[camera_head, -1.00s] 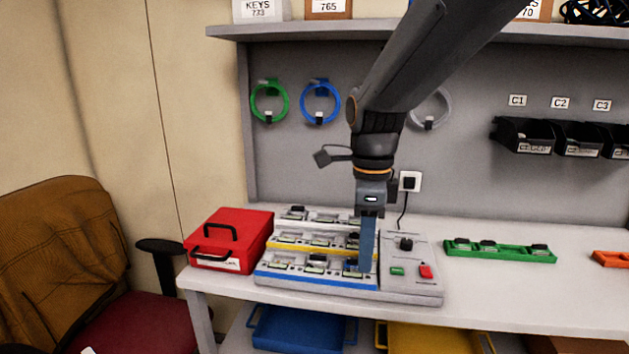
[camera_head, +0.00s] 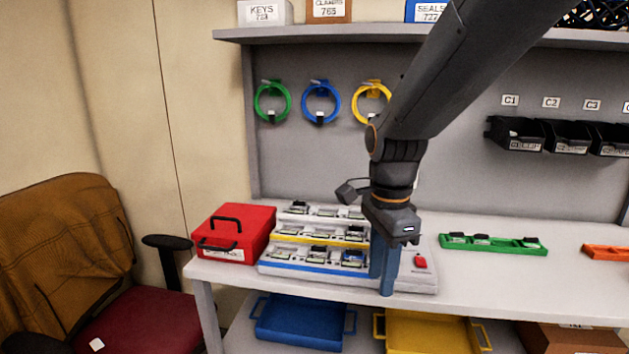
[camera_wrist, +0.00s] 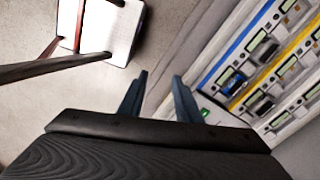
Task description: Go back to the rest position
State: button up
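My gripper (camera_head: 384,272) hangs in front of the right part of the tiered pump rack (camera_head: 330,277), over the front edge of the table. Its two blue fingers are apart with nothing between them; the wrist view also shows the open fingers (camera_wrist: 157,97). The rack has white, yellow and blue tiers holding several small modules, and one blue module (camera_head: 353,257) sits at the right end of the front tier. My gripper hides part of the rack's control panel; its red switch (camera_head: 420,262) shows to the right.
A red box (camera_head: 230,233) stands left of the rack. A green tray (camera_head: 493,245) with several pieces lies to the right. Blue (camera_head: 303,325) and yellow (camera_head: 425,332) bins sit on the lower shelf. A chair (camera_head: 70,260) is at the left. Black bins (camera_head: 515,134) hang on the wall.

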jog(key=s+d+f+n, duration=0.7)
jog(key=s+f+n, duration=0.2)
jog(key=n, duration=0.6)
jog(key=shift+f+n, duration=0.3)
jog(key=shift+f, duration=0.1)
jog(key=shift+s, duration=0.15)
dwell(1.4)
